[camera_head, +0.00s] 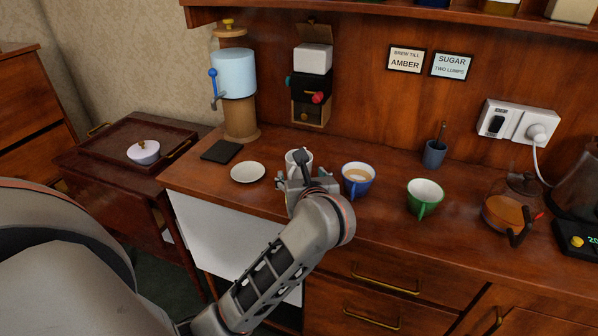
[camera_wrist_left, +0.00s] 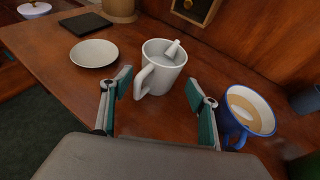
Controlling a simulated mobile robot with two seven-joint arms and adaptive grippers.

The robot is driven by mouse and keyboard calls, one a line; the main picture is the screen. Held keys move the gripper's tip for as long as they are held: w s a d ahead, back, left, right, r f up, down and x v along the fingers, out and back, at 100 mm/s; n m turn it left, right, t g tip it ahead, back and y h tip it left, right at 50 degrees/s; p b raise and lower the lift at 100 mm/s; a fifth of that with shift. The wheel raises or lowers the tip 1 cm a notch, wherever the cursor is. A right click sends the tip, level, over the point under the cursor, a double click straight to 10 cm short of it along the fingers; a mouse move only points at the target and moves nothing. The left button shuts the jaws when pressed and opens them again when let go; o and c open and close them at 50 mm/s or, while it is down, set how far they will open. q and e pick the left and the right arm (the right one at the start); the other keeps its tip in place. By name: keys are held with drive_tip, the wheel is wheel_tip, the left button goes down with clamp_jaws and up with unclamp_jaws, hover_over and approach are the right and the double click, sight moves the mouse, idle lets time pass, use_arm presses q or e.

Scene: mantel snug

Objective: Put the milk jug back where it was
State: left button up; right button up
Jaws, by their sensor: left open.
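The white milk jug (camera_head: 299,158) stands upright on the wooden counter, partly hidden behind my left gripper (camera_head: 303,182) in the head view. In the left wrist view the jug (camera_wrist_left: 162,68) shows its handle on the near left side and a small white piece inside its mouth. My left gripper (camera_wrist_left: 158,100) is open, its two fingers apart and pointing at the jug. The jug is just beyond the fingertips, with the handle close to the left finger. I cannot tell whether they touch. My right gripper is not in view.
A white saucer (camera_head: 248,172) and a dark coaster (camera_head: 221,151) lie left of the jug. A blue cup (camera_head: 357,188) of milky drink is close on the right, then a green cup (camera_head: 424,203). A glass pot (camera_head: 503,214) stands farther right.

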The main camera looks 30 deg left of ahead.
use_arm(q)
drive_tip(key=v, duration=0.7)
drive_tip(key=shift+s+d+r+p, duration=0.15)
drive_tip(key=shift+s+d+p, duration=0.1)
drive_tip(key=shift+p, duration=0.15)
drive_tip(key=shift+s, duration=0.1)
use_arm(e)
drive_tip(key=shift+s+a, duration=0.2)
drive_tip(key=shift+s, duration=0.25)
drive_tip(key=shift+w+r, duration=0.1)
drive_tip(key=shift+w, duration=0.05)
